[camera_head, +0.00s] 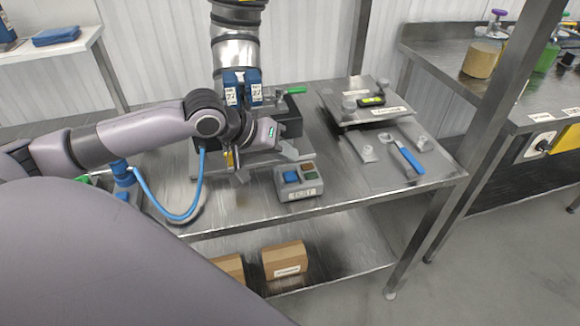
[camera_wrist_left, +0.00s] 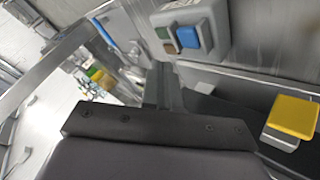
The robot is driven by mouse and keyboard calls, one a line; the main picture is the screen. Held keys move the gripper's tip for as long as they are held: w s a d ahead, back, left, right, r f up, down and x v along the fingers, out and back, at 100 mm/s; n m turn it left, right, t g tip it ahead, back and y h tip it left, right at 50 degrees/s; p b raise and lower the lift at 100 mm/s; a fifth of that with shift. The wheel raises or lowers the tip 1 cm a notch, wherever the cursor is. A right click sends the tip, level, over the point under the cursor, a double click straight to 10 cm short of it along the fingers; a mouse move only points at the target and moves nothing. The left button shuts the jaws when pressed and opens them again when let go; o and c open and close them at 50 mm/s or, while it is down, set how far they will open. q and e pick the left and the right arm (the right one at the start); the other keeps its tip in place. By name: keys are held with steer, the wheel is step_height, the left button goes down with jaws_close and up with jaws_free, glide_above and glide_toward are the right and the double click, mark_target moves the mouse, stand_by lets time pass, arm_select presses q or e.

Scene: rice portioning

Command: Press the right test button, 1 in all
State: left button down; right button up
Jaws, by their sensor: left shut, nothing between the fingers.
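A grey button box (camera_head: 299,190) labelled TEST stands at the front of the steel table. It carries a large blue button (camera_head: 291,177), a brown button (camera_head: 308,167) and a green button (camera_head: 311,176). In the left wrist view the box (camera_wrist_left: 218,22) is at the upper middle, with its blue button (camera_wrist_left: 188,37) facing the camera. My left gripper (camera_head: 291,153) is shut and empty, just behind the box in the head view and apart from it. Its dark fingers also show in the left wrist view (camera_wrist_left: 163,75). My right gripper is not in view.
A yellow block (camera_wrist_left: 294,116) shows at right in the left wrist view. A raised plate (camera_head: 345,112) and a blue-handled tool (camera_head: 408,157) lie to the right. Cardboard boxes (camera_head: 285,259) sit below.

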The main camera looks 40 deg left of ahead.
arm_select(q)
steer(key=shift+r, duration=1.4)
steer(key=s+d+f, duration=0.1)
steer(key=f, duration=0.1)
steer(key=s+d+f+m, duration=0.1)
steer(key=d, duration=0.1)
steer(key=s+d+f+m+g, duration=0.1)
steer(key=d+f, duration=0.1)
steer(key=shift+s+f, duration=0.25)
steer(key=shift+f, duration=0.05)
steer(key=s+d+f+m, duration=0.3)
steer(key=s+d+f, duration=0.2)
steer(key=s+f, duration=0.1)
steer(key=s+a+f+g+y, duration=0.1)
steer(key=s+f+g+y, duration=0.15)
steer(key=s, duration=0.45)
steer(key=s+a+f+g+y, duration=0.1)
steer(key=s+a+f+y, duration=0.15)
steer(key=s, duration=0.45)
steer(key=w+d+f+t+h, duration=0.2)
steer(key=w+d+f+t, duration=0.1)
steer(key=w+f+t, duration=0.3)
step_height(320, 180, down, 3)
steer(key=shift+d+r+m+t+h, duration=0.15)
steer(key=shift+d+m+t+h, duration=0.2)
steer(key=shift+t, duration=0.2)
